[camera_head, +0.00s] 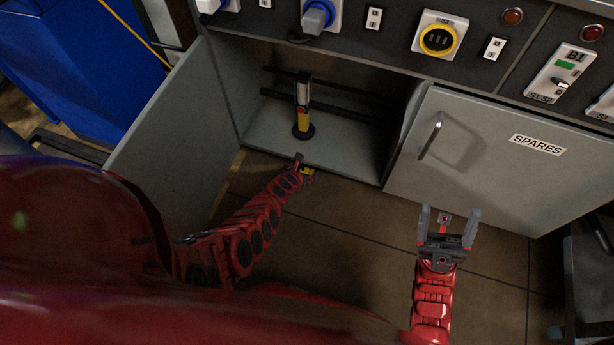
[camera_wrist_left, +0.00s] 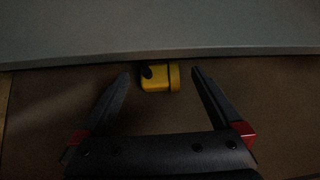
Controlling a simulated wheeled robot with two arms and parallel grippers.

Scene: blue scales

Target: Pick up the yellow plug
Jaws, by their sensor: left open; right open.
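The yellow plug (camera_wrist_left: 158,79) lies on the brown floor by the lower edge of the cabinet, with a dark spot on its left and a dark band on its right. In the head view only a bit of the yellow plug (camera_head: 309,172) shows beside my left gripper (camera_head: 299,160), which hides the rest. In the left wrist view my left gripper (camera_wrist_left: 161,76) is open, with one finger on each side of the plug and gaps between. My right gripper (camera_head: 447,212) is open and empty, over the floor in front of the SPARES door.
An open cabinet compartment (camera_head: 350,155) holds an upright yellow and black tool (camera_head: 303,115) on its floor. Its open door (camera_head: 170,130) stands to the left. The closed SPARES door (camera_head: 490,160) is on the right. Bare floor (camera_head: 340,240) lies between my arms.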

